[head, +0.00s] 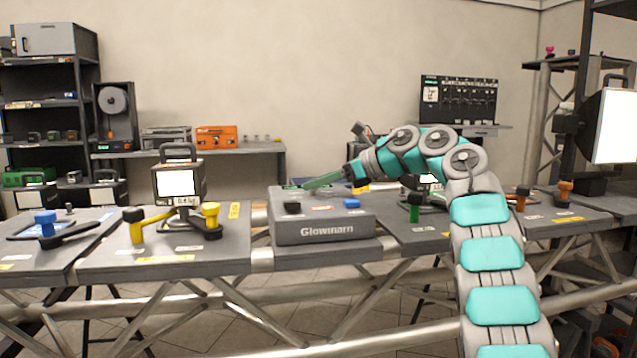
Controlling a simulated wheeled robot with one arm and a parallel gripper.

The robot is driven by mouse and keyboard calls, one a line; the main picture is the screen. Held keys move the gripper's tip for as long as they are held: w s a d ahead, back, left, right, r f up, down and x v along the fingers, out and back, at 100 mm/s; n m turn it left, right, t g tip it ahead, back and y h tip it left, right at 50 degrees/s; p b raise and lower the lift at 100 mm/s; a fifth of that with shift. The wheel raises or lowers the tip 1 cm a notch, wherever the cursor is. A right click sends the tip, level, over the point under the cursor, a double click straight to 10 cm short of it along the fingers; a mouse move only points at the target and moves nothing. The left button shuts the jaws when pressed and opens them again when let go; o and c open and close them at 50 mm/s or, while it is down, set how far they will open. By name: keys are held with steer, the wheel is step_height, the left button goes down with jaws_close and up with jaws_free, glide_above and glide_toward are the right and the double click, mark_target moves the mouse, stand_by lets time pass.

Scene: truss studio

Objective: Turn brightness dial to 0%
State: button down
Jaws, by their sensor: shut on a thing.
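A grey box marked "Glowinarn" (327,230) stands on the middle of the truss bench. Its top carries a black knob (292,207) at the front left and a blue knob (352,203) at the front right. My gripper (290,187) comes in from the right, its green fingers low over the back left of the box top, behind the black knob. It is shut on what seems to be a dial there. That dial is too small and too covered by the fingers to make out, and I cannot read its setting.
To the left stand a panel with yellow handles (137,231), a lamp with a lit white face (178,183) and a panel with a blue knob (46,222). A green knob (414,207) and orange knobs (564,192) stand to the right. A bright light panel (612,126) is at far right.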

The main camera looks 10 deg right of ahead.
steer(key=c, duration=0.5)
jaws_free()
steer(key=shift+v, duration=3.9)
steer(key=shift+f, duration=0.1)
